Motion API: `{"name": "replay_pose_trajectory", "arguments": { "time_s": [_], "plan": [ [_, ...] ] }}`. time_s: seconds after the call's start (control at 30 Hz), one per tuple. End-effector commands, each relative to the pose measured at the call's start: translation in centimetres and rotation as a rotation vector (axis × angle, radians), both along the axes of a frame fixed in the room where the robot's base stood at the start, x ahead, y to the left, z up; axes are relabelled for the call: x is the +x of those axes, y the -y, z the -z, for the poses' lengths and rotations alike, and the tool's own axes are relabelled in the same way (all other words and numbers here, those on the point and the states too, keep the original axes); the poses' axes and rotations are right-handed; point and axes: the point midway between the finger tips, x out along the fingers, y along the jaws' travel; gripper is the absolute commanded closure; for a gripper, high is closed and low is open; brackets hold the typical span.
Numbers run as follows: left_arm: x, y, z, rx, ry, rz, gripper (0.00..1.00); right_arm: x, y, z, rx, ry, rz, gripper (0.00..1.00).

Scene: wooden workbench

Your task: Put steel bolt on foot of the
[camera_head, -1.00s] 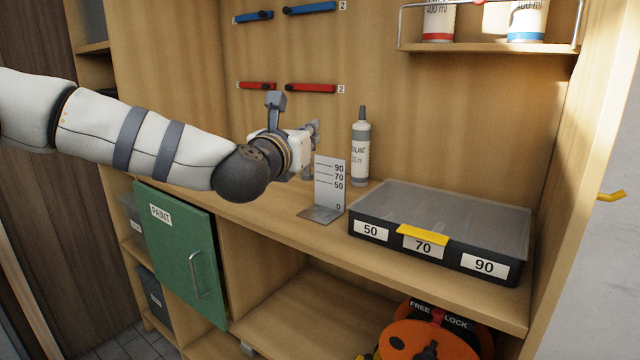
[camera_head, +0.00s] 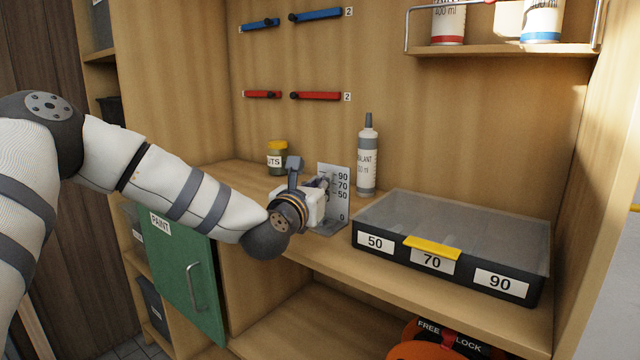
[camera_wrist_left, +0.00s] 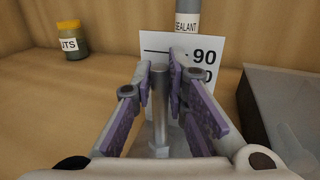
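The steel bolt (camera_wrist_left: 160,100) stands upright, head down, between the finger pads of my left gripper (camera_wrist_left: 161,75) in the left wrist view. The pads lie close against both sides of its shank. The gauge, a grey upright plate marked 0, 50, 70, 90 (camera_head: 341,180), has a flat foot (camera_head: 328,228). It stands just beyond the fingers. My left gripper (camera_head: 322,190) is low in front of the gauge in the head view and hides the bolt there. I cannot tell whether the bolt's head touches the foot. My right gripper is not in view.
A black sorting box (camera_head: 450,230) labelled 50, 70, 90 with a yellow latch stands right of the gauge. A sealant bottle (camera_head: 367,160) stands behind it. A nuts jar (camera_head: 277,158) stands at the back left. The bench between jar and gauge is mostly clear.

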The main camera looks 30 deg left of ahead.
Motion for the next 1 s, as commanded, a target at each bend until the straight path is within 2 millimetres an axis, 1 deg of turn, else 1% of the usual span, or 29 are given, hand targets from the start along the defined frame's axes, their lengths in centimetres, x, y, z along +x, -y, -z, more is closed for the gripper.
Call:
{"name": "replay_pose_trajectory", "arguments": {
  "time_s": [0.03,0.07,0.3,0.4,0.43,0.47,0.57,0.7,0.8,0.9,1.0],
  "plan": [
    [0.0,0.0,-0.1,0.000,0.001,0.000,0.70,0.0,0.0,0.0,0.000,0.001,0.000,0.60],
    [0.0,0.0,-0.1,0.000,0.001,0.000,0.68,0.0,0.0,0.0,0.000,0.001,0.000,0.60],
    [0.0,0.0,-0.1,0.000,0.002,0.000,0.68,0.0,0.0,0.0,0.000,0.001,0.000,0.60],
    [0.0,0.0,-0.8,0.001,0.006,0.000,0.68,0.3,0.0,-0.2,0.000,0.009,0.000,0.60],
    [-0.3,0.1,-0.8,0.000,0.004,0.000,0.68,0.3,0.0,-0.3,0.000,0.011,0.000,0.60],
    [-0.8,0.1,-0.8,-0.001,0.004,0.000,0.68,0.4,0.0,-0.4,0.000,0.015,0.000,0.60],
    [-2.9,0.7,-1.0,-0.005,0.006,0.001,0.68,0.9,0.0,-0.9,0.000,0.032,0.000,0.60],
    [-6.7,1.6,-1.1,-0.004,0.009,0.001,0.68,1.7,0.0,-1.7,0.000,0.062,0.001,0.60],
    [-9.0,2.1,-1.0,-0.004,0.009,0.001,0.68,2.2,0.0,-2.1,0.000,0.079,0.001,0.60],
    [-10.7,2.5,-0.8,-0.001,0.008,0.000,0.68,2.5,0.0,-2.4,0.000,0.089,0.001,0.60],
    [-11.5,2.8,-0.6,0.000,0.004,0.000,0.68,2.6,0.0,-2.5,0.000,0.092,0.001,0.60]
  ]
}}
